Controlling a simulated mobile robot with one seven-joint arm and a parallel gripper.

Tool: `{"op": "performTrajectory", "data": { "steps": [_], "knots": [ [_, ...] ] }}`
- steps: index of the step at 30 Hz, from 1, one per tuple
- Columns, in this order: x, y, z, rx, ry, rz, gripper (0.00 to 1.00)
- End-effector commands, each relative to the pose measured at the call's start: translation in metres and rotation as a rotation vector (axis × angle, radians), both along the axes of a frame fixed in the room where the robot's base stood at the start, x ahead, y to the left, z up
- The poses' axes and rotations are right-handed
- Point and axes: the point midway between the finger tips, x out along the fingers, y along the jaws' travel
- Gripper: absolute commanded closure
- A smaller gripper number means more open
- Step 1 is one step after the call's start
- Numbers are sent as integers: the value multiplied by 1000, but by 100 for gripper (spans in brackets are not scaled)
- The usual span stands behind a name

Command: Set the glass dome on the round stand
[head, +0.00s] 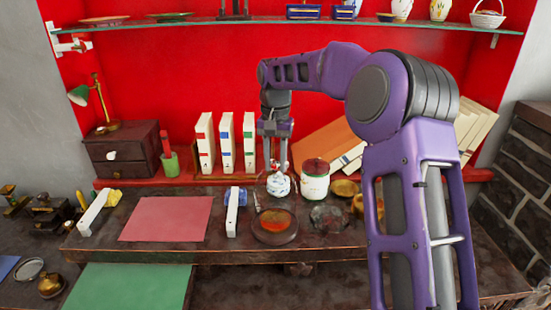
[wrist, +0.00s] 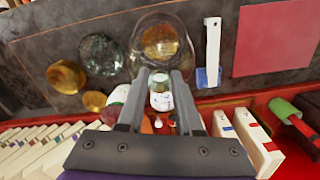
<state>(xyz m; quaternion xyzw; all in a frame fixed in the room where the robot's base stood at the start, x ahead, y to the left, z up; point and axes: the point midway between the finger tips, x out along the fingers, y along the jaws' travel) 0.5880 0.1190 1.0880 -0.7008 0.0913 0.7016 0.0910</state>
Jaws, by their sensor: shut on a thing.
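My gripper (head: 278,167) is above the back part of the counter, and its fingers also show in the wrist view (wrist: 161,75). It is shut on the clear glass dome (wrist: 140,52), whose outline spreads beyond the fingertips. In the head view the dome is hard to make out. The round stand (head: 275,224) is a dark disc with an orange-brown top, on the counter closer to me than the gripper. In the wrist view the stand (wrist: 164,40) shows through the glass. A small white-and-blue item (head: 278,185) appears just below the gripper; the wrist view shows it between the fingers.
A white jar with a red lid (head: 315,182) stands close to the right of the gripper. A dark glass dish (head: 328,216) and a brass bowl (head: 345,188) lie right of the stand. Binders (head: 227,145) stand behind.

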Motion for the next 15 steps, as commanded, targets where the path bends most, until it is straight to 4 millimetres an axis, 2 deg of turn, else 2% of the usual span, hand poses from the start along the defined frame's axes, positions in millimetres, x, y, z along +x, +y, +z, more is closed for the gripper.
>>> {"op": "performTrajectory", "data": {
  "steps": [6, 15],
  "knots": [
    [-1, 0, -25, 1, 2, 1, 100],
    [0, 0, -42, 1, 0, 0, 100]
  ]
}}
